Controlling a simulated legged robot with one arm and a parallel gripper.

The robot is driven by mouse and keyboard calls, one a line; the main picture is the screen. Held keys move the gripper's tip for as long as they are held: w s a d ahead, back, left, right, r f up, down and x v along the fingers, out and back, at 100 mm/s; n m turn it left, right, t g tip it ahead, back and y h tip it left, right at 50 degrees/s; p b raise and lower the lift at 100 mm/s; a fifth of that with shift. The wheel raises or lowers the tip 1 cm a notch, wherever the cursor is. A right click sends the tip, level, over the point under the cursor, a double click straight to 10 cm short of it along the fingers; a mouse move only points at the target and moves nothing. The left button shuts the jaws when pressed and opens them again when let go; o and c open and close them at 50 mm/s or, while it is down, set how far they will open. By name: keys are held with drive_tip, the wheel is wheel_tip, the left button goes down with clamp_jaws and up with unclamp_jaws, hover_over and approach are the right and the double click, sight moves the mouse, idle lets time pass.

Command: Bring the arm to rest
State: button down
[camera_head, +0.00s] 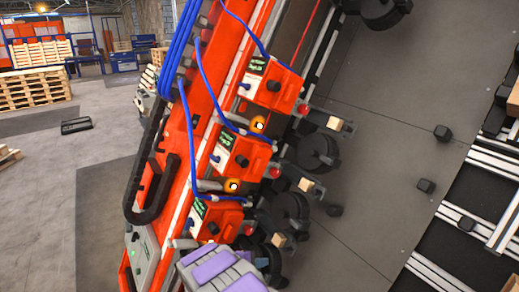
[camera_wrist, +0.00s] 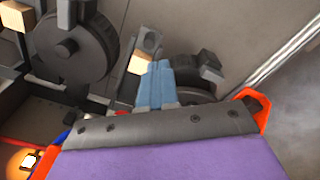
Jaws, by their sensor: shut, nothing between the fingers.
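My gripper (camera_wrist: 163,70) shows in the wrist view as blue-grey fingers close together beyond the purple and grey wrist housing. They are shut with nothing visible between them. In the head view my purple and grey arm (camera_head: 216,272) is at the bottom centre, beside the lower end of the orange machine frame (camera_head: 203,82). The fingers cannot be made out in that view. In the wrist view the fingers point toward dark machine parts, with a black wheel (camera_wrist: 75,45) to their left; I cannot tell whether they touch anything.
Orange boxes (camera_head: 272,88) with blue cables line the tilted frame, with black wheels (camera_head: 312,152) and small wooden blocks (camera_head: 306,185) alongside. A black-and-silver slatted rail structure (camera_head: 480,205) is at right. Wooden pallets (camera_head: 35,90) stand far left; grey floor (camera_head: 45,170) lies open there.

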drive_tip(key=s+d+r+m+g+y, duration=0.1)
drive_tip(key=s+d+r+m+g, duration=0.75)
drive_tip(key=s+d+r, duration=1.05)
drive_tip(key=s+a+r+m+y, duration=0.1)
drive_tip(key=s+m+y, duration=0.1)
drive_tip(key=s, duration=0.7)
drive_tip(key=s+a+r+m+y, duration=0.2)
drive_tip(key=s+y, duration=0.2)
drive_tip(key=s, duration=0.6)
drive_tip(key=s+a+r+m+y, duration=0.2)
drive_tip(key=s, duration=0.8)
drive_tip(key=shift+a+r+g+y, duration=0.15)
drive_tip(key=shift+a+g+y, duration=0.1)
drive_tip(key=shift+g+y, duration=0.2)
drive_tip(key=shift+a, duration=0.1)
